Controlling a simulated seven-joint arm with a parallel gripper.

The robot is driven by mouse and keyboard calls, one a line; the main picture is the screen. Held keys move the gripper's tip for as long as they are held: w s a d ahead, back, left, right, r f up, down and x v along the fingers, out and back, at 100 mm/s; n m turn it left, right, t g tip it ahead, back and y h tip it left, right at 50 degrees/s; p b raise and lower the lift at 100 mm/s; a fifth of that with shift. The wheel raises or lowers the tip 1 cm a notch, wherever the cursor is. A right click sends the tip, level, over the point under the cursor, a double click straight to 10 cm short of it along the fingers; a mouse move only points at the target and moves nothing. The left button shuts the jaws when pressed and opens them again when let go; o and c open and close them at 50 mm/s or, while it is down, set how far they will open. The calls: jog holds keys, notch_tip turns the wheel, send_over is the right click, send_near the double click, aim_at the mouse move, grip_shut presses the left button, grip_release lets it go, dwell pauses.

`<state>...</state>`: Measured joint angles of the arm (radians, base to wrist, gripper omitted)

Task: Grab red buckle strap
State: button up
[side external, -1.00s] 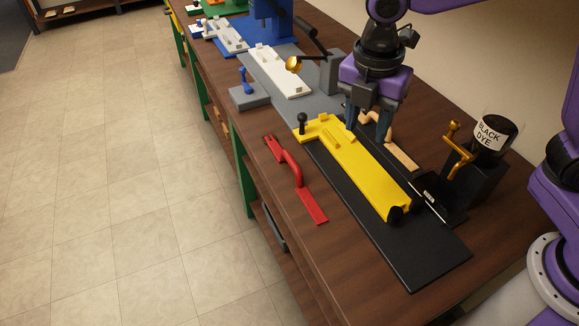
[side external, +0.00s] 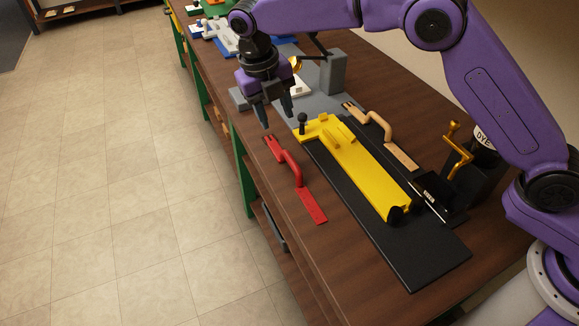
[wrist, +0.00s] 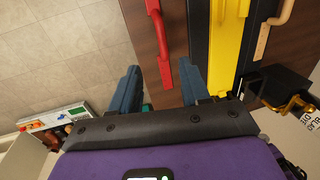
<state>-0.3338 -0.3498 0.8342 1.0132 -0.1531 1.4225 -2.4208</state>
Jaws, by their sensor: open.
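The red buckle strap (side external: 291,167) lies on the brown table near its front edge, left of the yellow fixture. It has a raised arched handle and a flat lower end. In the wrist view the red strap (wrist: 158,40) runs from the top edge down to between my fingers in the picture. My gripper (side external: 277,118) is open and empty, above the table just beyond the strap's far end in the side view. In the wrist view its two dark blue fingers (wrist: 161,92) are spread apart. The strap is apart from both fingers.
The yellow fixture (side external: 360,170) sits on a black plate (side external: 425,255) beside the strap. A tan strap (side external: 385,130) lies behind it. A black dye station with a gold crank (side external: 456,145) is at the right. Bare table surrounds the strap; floor lies left of the table edge.

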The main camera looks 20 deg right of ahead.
aim_at(289, 156)
jog(key=d+f, duration=0.1)
jog(key=f, duration=0.4)
jog(key=d+f, duration=0.1)
jog(key=f, duration=0.4)
jog(key=d+f, duration=0.1)
jog(key=f, duration=0.4)
jog(key=shift+d, duration=0.1)
jog(key=shift+c, duration=0.3)
grip_shut()
